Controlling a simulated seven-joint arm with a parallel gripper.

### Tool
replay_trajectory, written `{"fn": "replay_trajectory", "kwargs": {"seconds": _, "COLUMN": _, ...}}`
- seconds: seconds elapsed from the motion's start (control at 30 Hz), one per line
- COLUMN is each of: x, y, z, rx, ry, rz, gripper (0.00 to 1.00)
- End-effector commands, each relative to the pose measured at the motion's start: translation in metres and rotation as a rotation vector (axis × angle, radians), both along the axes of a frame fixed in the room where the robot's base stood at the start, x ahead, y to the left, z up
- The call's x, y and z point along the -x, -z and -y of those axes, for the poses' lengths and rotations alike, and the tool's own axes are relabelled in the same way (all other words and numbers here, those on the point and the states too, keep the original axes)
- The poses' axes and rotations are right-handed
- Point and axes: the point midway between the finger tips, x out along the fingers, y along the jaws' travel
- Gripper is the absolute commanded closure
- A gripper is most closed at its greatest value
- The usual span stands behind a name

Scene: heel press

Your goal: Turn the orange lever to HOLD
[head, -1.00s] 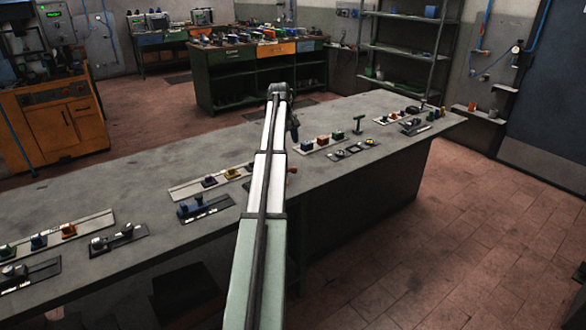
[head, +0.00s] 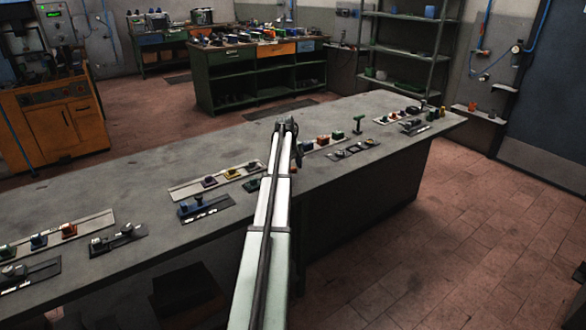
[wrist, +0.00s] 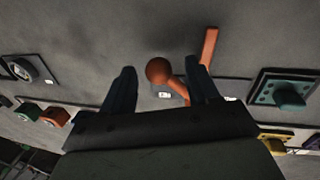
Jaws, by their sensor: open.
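The orange lever (wrist: 159,71) shows in the wrist view as a round ball on a short stem that runs down right behind my right finger. An orange bar (wrist: 209,50) stands beside it, partly behind that finger. My gripper (wrist: 163,68) is open, with one dark finger on each side of the ball in the picture. I cannot tell whether the ball is at fingertip depth; no contact shows. In the head view my gripper (head: 287,127) is over the bench and my arm hides the lever. Small white labels show near the lever, too small to read.
The grey bench (head: 130,180) carries several strips of controls.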

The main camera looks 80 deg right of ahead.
Motion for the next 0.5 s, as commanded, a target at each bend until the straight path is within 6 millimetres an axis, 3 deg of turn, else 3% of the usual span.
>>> {"fn": "replay_trajectory", "kwargs": {"seconds": 0.37, "x": 0.0005, "y": 0.0035, "z": 0.0005, "rx": 0.0, "ry": 0.0, "rz": 0.0, "gripper": 0.41}}
{"fn": "replay_trajectory", "kwargs": {"seconds": 0.5, "x": 0.0005, "y": 0.0035, "z": 0.0005, "rx": 0.0, "ry": 0.0, "rz": 0.0, "gripper": 0.54}}
